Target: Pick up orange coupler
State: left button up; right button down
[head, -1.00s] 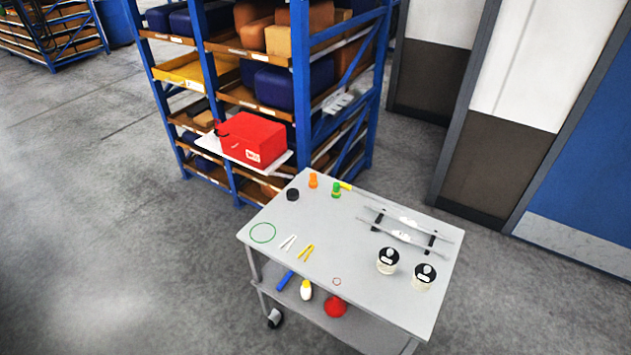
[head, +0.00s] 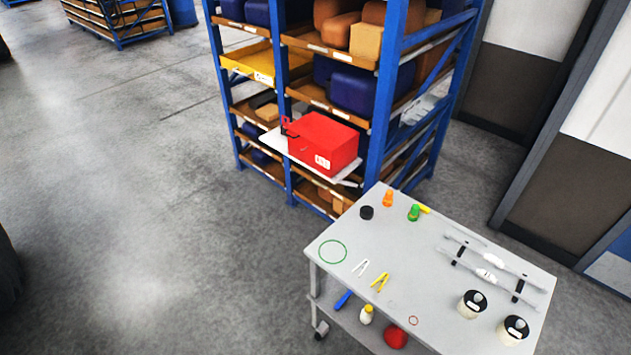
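The orange coupler (head: 388,199) is a small orange piece standing on the far left part of the grey cart's top (head: 440,275). A black round piece (head: 366,213) sits to its left, and a green piece (head: 413,212) stands to its right, apart from it. Neither of my grippers shows in the head view.
A red box (head: 323,142) rests on a white shelf board at the blue rack (head: 387,110) behind the cart. White and yellow tweezers, two black-lidded jars (head: 471,304) and metal bars lie on the cart. Open floor (head: 150,220) lies to the left.

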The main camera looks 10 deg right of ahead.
aim_at(389, 195)
jog(key=i+j+u, duration=0.45)
jog(key=u, duration=0.25)
jog(key=i+u, duration=0.35)
jog(key=i+j+z, duration=0.1)
jog(key=i+z, duration=0.25)
jog(key=i+j+z, duration=0.3)
jog(key=i, duration=0.25)
jog(key=i+z, duration=0.15)
jog(key=z, duration=0.3)
jog(key=i+z, duration=0.15)
jog(key=z, duration=0.3)
jog(key=i+z, duration=0.15)
jog(key=z, duration=0.3)
jog(key=i+j+z, duration=0.1)
jog(key=z, duration=0.3)
jog(key=i+j+z, duration=0.1)
jog(key=z, duration=0.35)
